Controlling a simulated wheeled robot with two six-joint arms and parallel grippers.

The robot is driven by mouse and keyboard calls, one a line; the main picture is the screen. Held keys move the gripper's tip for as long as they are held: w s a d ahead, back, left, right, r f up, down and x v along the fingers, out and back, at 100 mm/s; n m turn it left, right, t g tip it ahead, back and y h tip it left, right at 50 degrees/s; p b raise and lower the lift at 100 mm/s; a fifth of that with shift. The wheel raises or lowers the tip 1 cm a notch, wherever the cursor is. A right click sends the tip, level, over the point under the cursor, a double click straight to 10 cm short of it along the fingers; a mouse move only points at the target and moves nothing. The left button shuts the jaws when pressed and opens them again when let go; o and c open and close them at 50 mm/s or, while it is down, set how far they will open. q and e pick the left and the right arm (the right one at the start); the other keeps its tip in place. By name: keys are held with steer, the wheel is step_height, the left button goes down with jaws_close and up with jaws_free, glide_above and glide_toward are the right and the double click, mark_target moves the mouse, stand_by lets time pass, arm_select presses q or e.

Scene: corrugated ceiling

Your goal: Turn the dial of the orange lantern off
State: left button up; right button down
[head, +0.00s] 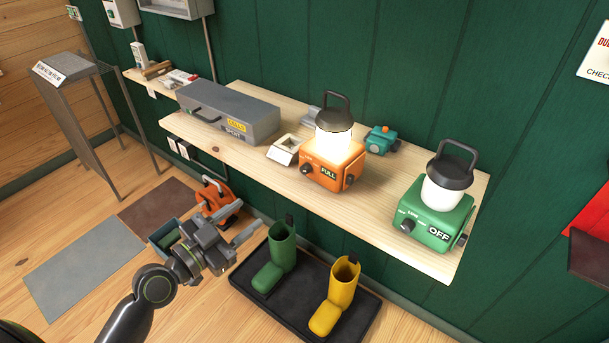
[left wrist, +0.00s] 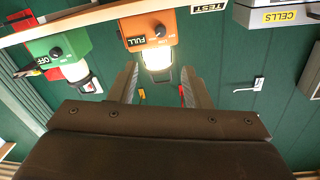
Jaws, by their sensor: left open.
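The orange lantern (head: 316,178) stands on the wooden shelf, its lamp glowing white and its label reading FULL. Its dark dial (head: 306,168) is on the front face, left of the label. In the left wrist view, which looks upside down, the orange lantern (left wrist: 150,22) and its dial (left wrist: 160,31) show beyond the fingers. My left gripper (head: 250,219) is open and empty, in front of and below the shelf, apart from the lantern. Its two fingers also show in the left wrist view (left wrist: 160,85). My right gripper is not in view.
A green lantern (head: 434,218) labelled OFF stands at the shelf's (head: 385,222) right end.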

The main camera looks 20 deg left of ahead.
mark_target(303, 171)
arm_select(q)
steer(key=p+x, duration=0.4)
steer(key=x, duration=1.3)
steer(key=shift+w+f, duration=0.1)
jaws_close()
